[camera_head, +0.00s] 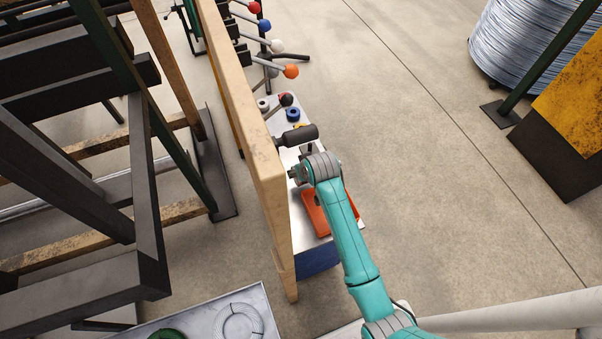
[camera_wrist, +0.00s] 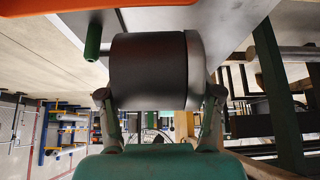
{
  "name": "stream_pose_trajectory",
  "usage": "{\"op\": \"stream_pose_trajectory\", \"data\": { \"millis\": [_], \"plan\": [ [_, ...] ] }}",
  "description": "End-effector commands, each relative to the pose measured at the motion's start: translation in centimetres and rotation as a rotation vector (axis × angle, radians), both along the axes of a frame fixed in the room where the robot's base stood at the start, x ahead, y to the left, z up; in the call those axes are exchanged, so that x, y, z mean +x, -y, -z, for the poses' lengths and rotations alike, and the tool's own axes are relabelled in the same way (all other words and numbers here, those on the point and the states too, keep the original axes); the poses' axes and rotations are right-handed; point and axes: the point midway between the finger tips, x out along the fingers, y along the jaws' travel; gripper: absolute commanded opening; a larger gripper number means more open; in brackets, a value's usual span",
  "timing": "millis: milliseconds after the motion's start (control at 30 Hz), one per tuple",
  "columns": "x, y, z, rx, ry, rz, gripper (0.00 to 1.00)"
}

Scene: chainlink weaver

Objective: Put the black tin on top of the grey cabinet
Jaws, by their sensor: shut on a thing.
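The black tin (camera_wrist: 148,70) is a dark cylinder with a pale metal end, lying sideways in the wrist view. My gripper (camera_wrist: 158,96) is shut on it, one finger at each end. In the head view the wrist of my teal arm hangs over a light-topped unit (camera_head: 302,236) with a blue side; my fingers and the tin are mostly hidden there. A grey metal top (camera_head: 185,321) with a rim shows at the bottom edge. I cannot tell for certain which of these is the grey cabinet.
A wooden beam (camera_head: 255,130) stands left of my wrist, with ball-ended levers (camera_head: 291,71) and a dark handle (camera_head: 299,135). An orange object (camera_head: 314,214) and a blue ring (camera_head: 293,114) occupy the light top.

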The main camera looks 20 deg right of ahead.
Motion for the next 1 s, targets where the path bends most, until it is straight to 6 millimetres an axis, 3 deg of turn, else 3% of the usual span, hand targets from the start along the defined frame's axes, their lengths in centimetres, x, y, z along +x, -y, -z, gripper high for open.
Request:
{"op": "stream_pose_trajectory", "data": {
  "millis": [300, 667, 700, 800, 1000],
  "plan": [
    [0.0, 0.0, 3.5, 0.000, -0.001, 0.000, 0.20],
    [0.0, 0.0, 3.9, 0.000, 0.000, 0.000, 0.20],
    [0.0, 0.0, 4.0, 0.000, -0.001, 0.000, 0.67],
    [0.0, 0.0, 3.9, 0.000, 0.000, 0.000, 0.89],
    [0.0, 0.0, 3.9, 0.000, 0.000, 0.000, 0.89]
  ]
}}
